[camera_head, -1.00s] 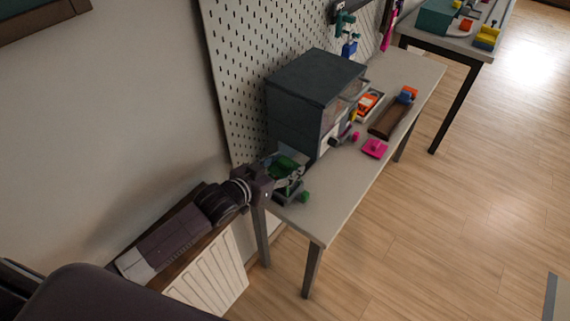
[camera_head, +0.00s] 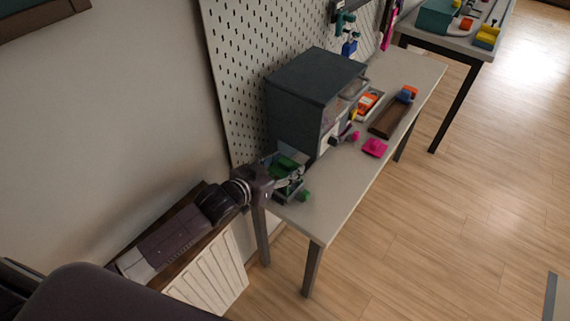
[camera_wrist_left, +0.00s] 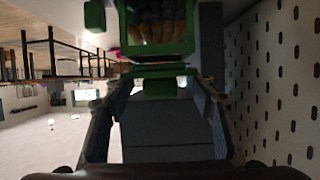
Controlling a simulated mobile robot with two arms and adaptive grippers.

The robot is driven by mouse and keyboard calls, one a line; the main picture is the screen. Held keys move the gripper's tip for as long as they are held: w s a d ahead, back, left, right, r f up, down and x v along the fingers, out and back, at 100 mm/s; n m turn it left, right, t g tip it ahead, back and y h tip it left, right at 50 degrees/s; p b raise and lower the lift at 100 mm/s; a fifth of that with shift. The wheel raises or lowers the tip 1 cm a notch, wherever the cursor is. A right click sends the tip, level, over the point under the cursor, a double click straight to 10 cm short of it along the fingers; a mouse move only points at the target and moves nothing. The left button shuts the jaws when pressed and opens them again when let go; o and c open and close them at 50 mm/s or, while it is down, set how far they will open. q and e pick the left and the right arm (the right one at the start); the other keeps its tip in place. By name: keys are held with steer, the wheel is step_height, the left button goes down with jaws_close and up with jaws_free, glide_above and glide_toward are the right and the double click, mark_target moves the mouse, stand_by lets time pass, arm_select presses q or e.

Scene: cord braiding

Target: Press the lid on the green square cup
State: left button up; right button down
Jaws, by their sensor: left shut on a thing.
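My left gripper (camera_head: 290,176) is at the near end of the narrow table, beside the dark cabinet. In the left wrist view its fingers (camera_wrist_left: 160,88) are closed on a green block that looks like the knob of the green lid (camera_wrist_left: 160,72), seen edge-on. Just beyond it is a green square frame (camera_wrist_left: 125,40), apparently the green square cup, with dark brown bits inside. I cannot tell whether lid and cup touch. In the head view a small green part (camera_head: 305,196) shows beside the fingers; the rest is partly hidden by them. My right gripper is not in view.
The dark cabinet (camera_head: 305,85) stands against the pegboard (camera_head: 245,60). Farther along the table (camera_head: 340,190) are a pink square piece with a knob (camera_head: 375,147), a brown tray (camera_head: 388,122) and a light bin with orange things (camera_head: 368,101). The front strip is clear.

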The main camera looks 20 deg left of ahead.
arm_select(q)
steer(key=shift+f, duration=0.65)
steer(key=o, duration=1.3)
steer(key=shift+o, duration=0.4)
steer(key=shift+o, duration=1.3)
steer(key=shift+s+r, duration=0.1)
